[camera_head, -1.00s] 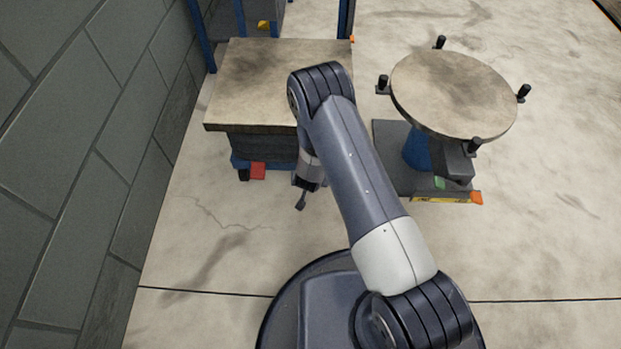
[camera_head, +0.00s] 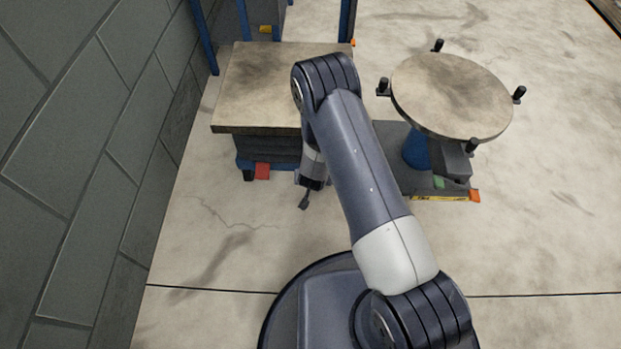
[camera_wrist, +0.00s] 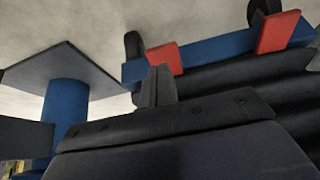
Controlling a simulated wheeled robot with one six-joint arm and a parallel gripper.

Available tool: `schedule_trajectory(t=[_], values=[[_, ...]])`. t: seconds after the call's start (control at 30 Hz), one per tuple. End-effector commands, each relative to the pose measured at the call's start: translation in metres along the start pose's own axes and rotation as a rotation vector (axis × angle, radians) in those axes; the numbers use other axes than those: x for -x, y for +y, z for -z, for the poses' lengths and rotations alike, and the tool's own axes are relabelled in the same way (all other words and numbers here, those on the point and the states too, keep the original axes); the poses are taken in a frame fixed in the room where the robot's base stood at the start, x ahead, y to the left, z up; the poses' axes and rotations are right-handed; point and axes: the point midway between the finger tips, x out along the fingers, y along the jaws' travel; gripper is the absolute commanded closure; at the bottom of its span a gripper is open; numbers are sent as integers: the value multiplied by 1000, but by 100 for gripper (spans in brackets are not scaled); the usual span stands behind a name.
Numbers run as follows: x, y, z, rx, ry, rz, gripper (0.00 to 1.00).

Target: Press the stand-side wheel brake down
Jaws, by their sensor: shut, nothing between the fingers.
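The lift cart (camera_head: 262,88) has a worn square top and a blue base with red brake pedals. The stand-side brake (camera_wrist: 165,58) shows in the wrist view as a red pedal beside a dark wheel, on the side toward the blue-columned stand. In the head view it is hidden behind my arm. The other red pedal (camera_head: 262,171) shows at the cart's left; it is also in the wrist view (camera_wrist: 277,33). My gripper (camera_head: 304,203) is shut and empty, low in front of the cart. Its fingertips (camera_wrist: 158,84) overlap the stand-side pedal's lower edge in the wrist view; contact is unclear.
A round-topped stand (camera_head: 450,95) with several black knobs stands at the right on a dark base plate (camera_head: 440,187). A block wall (camera_head: 80,150) runs along the left. Blue uprights (camera_head: 204,38) stand behind the cart. The floor in front is clear.

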Motion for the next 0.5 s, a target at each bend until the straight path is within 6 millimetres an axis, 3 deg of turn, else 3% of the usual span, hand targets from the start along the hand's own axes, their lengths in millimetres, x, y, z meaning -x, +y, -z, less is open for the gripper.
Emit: schedule_trajectory(t=[0.2, 0.5], values=[[44, -1, -26, 5, -4, 1, 100], [72, -1, -46, 3, -1, 1, 100]])
